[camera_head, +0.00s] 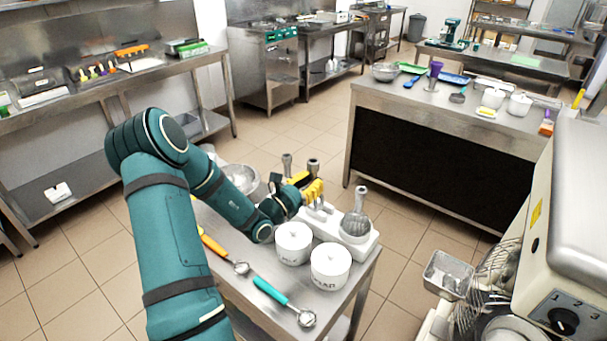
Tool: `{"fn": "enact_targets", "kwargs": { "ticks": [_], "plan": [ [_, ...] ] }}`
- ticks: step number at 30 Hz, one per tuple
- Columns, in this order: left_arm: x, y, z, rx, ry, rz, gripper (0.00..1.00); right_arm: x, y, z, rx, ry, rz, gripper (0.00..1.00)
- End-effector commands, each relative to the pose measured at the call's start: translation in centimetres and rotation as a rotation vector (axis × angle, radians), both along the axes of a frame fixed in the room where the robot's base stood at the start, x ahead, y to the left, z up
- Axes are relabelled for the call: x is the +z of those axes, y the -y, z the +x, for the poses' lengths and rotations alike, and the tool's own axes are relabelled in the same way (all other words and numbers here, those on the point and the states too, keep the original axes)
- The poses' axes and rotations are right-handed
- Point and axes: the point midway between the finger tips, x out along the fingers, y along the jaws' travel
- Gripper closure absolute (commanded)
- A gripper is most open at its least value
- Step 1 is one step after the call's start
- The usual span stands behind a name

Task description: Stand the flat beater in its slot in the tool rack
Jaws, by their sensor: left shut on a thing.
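My left gripper (314,191), with yellow fingers, is shut over the left part of the white tool rack (357,250), on the table in front of me. A grey metal tool shank (313,166), which I take to be the flat beater's, rises just behind the fingers. The gripper and wrist hide most of the tool below, so I cannot tell whether it touches the rack. A second similar shank (287,160) stands farther left, its lower part hidden. My right gripper is out of view.
Two white lidded jars (329,267) stand close in front of the rack. A teal-handled scoop (271,291) and an orange-handled scoop (215,246) lie at the table's left. Metal bowls (240,178) sit behind my forearm. A large mixer (570,220) stands at right.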

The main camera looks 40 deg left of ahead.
Motion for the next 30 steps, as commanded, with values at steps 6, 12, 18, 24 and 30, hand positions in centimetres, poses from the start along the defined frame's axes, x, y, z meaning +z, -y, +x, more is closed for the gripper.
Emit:
{"fn": "enact_targets", "kwargs": {
  "ticks": [6, 12, 18, 24, 30],
  "plan": [
    [1.1, -2.3, -0.5, 0.074, 0.004, 0.0, 1.0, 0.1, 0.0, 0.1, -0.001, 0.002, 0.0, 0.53],
    [0.6, -2.4, 0.5, 0.074, 0.005, -0.002, 1.0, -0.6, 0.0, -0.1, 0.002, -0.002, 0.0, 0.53],
    [0.1, -2.6, 2.3, 0.073, 0.005, 0.0, 1.0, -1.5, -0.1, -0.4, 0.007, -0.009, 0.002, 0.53],
    [-0.6, -2.8, 3.9, 0.072, 0.004, -0.001, 1.0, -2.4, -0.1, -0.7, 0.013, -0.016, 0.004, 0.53],
    [-1.0, -2.9, 5.7, 0.072, 0.006, 0.001, 1.0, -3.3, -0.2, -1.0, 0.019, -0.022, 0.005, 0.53]
  ]
}}
